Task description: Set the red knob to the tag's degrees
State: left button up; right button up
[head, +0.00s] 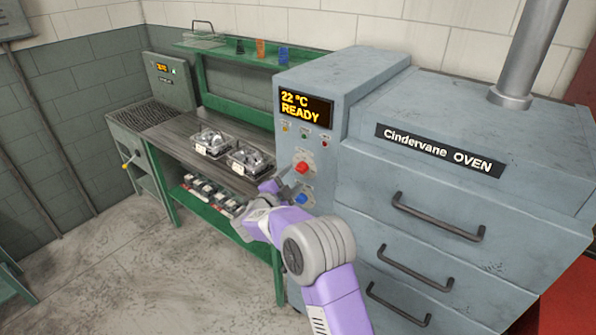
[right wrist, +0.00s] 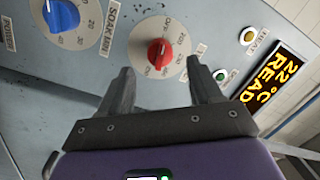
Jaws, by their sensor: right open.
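The red knob (head: 302,168) sits on a round white dial on the oven's grey control panel, above the blue knob (head: 302,199). In the right wrist view the red knob (right wrist: 160,53) shows with numbers around its dial; its exact setting is hard to tell. My right gripper (head: 279,184) is open just in front of the panel. In the right wrist view its two fingertips (right wrist: 160,66) lie on either side of the red knob, apparently with a gap to it. No tag with readable degrees shows. My left gripper is not in view.
The oven display (head: 305,108) reads 22 °C READY. The blue knob (right wrist: 62,15) is close beside the red one. Small indicator lamps (head: 304,135) sit below the display. Oven drawers with handles (head: 437,217) are at right. A green bench (head: 172,132) with two trays (head: 250,158) stands left.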

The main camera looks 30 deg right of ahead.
aim_at(299, 172)
jog(key=shift+x, duration=2.15)
jog(key=c, duration=1)
jog(key=shift+f+m+b, duration=0.15)
jog(key=shift+m+b, duration=0.15)
jog(key=shift+b, duration=0.4)
jog(key=shift+c, duration=0.2)
jog(key=m+b, duration=0.2)
jog(key=b, duration=0.1)
jog(key=m+b, duration=0.2)
jog(key=b, duration=0.2)
jog(key=m+b, duration=0.3)
jog(key=b, duration=0.1)
jog(key=shift+f+h, duration=0.25)
jog(key=shift+h, duration=0.15)
jog(key=shift+r+m+b, duration=0.2)
jog(key=shift+m+b, duration=1.2)
jog(key=shift+b, duration=0.15)
jog(key=o, duration=1)
